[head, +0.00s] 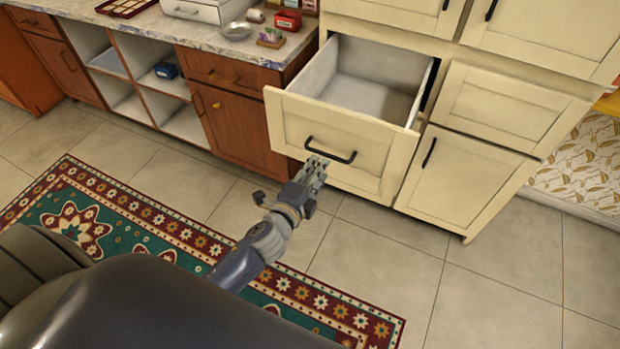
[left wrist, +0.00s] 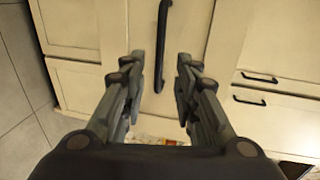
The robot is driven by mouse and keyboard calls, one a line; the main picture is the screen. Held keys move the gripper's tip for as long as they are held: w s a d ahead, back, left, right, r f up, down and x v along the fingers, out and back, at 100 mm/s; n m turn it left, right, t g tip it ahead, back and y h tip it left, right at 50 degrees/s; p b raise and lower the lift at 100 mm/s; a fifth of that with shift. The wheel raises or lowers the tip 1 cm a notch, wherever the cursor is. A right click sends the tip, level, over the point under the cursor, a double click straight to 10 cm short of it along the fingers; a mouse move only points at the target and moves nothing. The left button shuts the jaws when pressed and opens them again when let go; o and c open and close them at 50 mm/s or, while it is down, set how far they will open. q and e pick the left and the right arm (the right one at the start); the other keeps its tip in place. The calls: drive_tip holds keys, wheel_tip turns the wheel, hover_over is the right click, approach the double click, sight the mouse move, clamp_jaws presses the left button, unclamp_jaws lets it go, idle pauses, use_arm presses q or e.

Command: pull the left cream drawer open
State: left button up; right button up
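The left cream drawer (head: 338,134) stands well out from the cabinet, its empty pale inside visible from above. Its front has a dark bar handle (head: 330,151). My left gripper (head: 318,162) is just in front of this handle, near its left end, with no clear grip on it. In the left wrist view the fingers of my left gripper (left wrist: 162,62) are apart, and the dark handle (left wrist: 162,40) shows between and beyond them. I cannot tell whether they touch it. My right gripper is not in view.
Cream cabinet doors (head: 465,180) with a dark handle stand right of the drawer. Brown wooden cabinets (head: 236,120) and a counter with small items are at left. A patterned rug (head: 150,225) lies on the tiles. The floor (head: 400,270) in front of the drawer is clear.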

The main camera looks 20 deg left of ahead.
use_arm(q)
drive_tip(key=v, duration=0.3)
drive_tip(key=shift+s+r, duration=0.1)
drive_tip(key=shift+s, duration=0.2)
drive_tip(key=s+a+f+n+g, duration=0.1)
drive_tip(key=s+f+n+g, duration=0.3)
drive_tip(key=f, duration=0.7)
drive_tip(key=s+a+f+n+g, duration=0.1)
drive_tip(key=s+f, duration=0.5)
drive_tip(key=f, duration=0.5)
drive_tip(key=s+a+f+n+g, duration=0.1)
drive_tip(key=s+f+n+g, duration=0.3)
drive_tip(key=f, duration=0.7)
drive_tip(key=s+f+n+g, duration=0.2)
drive_tip(key=s+f, duration=0.2)
drive_tip(key=s, duration=0.5)
drive_tip(key=s+f+n+g, duration=0.1)
drive_tip(key=s+f+n, duration=0.1)
drive_tip(key=s+f, duration=0.3)
drive_tip(key=s+f+n+g, duration=0.2)
drive_tip(key=s+f, duration=0.3)
drive_tip(key=s, duration=0.9)
drive_tip(key=shift+f+n+g+y, duration=0.15)
drive_tip(key=shift+n+g+y, duration=0.15)
drive_tip(key=shift+n, duration=0.2)
drive_tip(key=shift+a, duration=0.1)
